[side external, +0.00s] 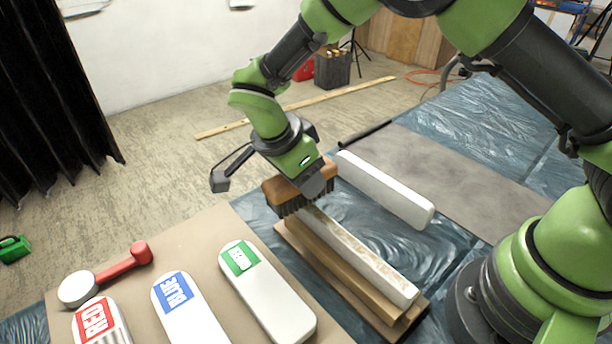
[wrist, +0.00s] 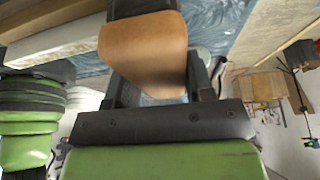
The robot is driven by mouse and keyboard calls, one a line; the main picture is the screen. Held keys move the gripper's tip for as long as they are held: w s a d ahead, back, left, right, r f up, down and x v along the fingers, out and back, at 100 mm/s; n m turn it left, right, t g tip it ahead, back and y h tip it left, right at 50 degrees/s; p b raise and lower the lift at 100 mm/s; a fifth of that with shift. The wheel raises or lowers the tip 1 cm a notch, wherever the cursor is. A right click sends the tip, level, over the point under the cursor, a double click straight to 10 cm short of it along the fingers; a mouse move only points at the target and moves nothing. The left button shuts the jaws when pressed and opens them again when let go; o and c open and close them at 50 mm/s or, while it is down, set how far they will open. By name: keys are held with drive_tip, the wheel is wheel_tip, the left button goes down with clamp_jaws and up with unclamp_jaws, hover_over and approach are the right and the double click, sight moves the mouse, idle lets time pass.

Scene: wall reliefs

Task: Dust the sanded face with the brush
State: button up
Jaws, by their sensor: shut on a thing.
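A brush with a brown wooden back (side external: 285,184) and dark bristles is held in my gripper (side external: 318,190). In the wrist view the brush's tan back (wrist: 143,50) fills the space between the two dark fingers of my gripper (wrist: 150,75). In the side view the bristles point down at the far end of a long white bar (side external: 360,252) with a brownish, worn-looking upper face. I cannot tell whether the bristles touch that face. The bar lies on a wooden support (side external: 335,275). The gripper hides part of the brush and the bar's far end.
Another white bar (side external: 385,188) lies to the right. On the left, a tan board (side external: 190,245) holds white blocks labelled RED (side external: 95,318), BLUE (side external: 178,292) and GREEN (side external: 240,257), and a red-handled tool (side external: 122,262). Blue plastic sheeting (side external: 362,224) lies around the support.

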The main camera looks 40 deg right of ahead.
drive_tip(key=shift+s, duration=0.1)
drive_tip(key=shift+s+f, duration=0.2)
drive_tip(key=shift+s, duration=3.35)
drive_tip(key=shift+s+f, duration=0.2)
drive_tip(key=shift+s, duration=3.35)
drive_tip(key=shift+s+r, duration=0.1)
drive_tip(key=shift+s, duration=3.4)
wheel_tip(320, 180, up, 4)
drive_tip(key=shift+w+r, duration=0.1)
drive_tip(key=shift+r, duration=0.85)
